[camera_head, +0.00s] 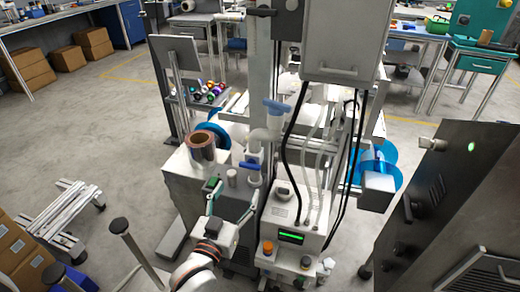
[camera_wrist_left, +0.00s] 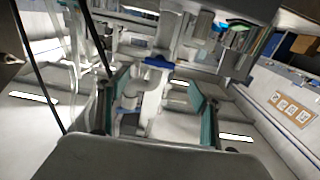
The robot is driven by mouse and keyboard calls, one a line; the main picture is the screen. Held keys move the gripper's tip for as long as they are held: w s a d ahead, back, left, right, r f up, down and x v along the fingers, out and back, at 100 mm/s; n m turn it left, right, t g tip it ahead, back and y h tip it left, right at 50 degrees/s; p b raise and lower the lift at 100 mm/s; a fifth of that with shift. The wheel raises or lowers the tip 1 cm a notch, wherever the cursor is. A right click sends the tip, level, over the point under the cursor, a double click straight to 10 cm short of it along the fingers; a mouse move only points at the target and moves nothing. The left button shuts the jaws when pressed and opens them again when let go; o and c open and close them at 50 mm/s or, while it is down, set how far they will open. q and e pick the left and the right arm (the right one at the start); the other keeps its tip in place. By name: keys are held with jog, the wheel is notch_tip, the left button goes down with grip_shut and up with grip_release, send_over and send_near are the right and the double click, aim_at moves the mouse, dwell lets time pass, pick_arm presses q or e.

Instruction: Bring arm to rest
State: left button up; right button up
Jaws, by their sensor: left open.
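My left gripper (camera_head: 232,194) is at the front of a grey film machine, in the lower middle of the head view. Its two fingers are spread wide with nothing held between them. In the left wrist view the open fingers (camera_wrist_left: 156,88) frame white pipework with a blue valve handle (camera_wrist_left: 158,62), and I cannot tell how far away it is. The same kind of blue handle (camera_head: 249,165) shows just beyond the fingers in the head view. My left arm reaches in from the bottom. My right gripper is not in view.
A copper-coloured roll (camera_head: 201,147) stands left of the gripper. A control box (camera_head: 291,232) with black cables is close on its right. Blue reels (camera_head: 375,165) sit on the machine's right side. A dark cabinet (camera_head: 455,205) is at the right. Open floor (camera_head: 110,140) lies left.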

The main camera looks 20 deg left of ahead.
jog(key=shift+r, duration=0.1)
pick_arm(q)
jog(key=s+f+m+g+h+p, duration=0.1)
jog(key=s+f+m+g+p, duration=0.1)
jog(key=s+f, duration=0.6)
jog(key=s+f+m+g+h+p, duration=0.1)
jog(key=s+f+g+p, duration=0.3)
jog(key=s, duration=1.1)
notch_tip(320, 180, down, 4)
jog(key=shift+r+m+g+p, duration=0.1)
jog(key=shift+m+g+p, duration=0.25)
jog(key=shift+m+g, duration=0.35)
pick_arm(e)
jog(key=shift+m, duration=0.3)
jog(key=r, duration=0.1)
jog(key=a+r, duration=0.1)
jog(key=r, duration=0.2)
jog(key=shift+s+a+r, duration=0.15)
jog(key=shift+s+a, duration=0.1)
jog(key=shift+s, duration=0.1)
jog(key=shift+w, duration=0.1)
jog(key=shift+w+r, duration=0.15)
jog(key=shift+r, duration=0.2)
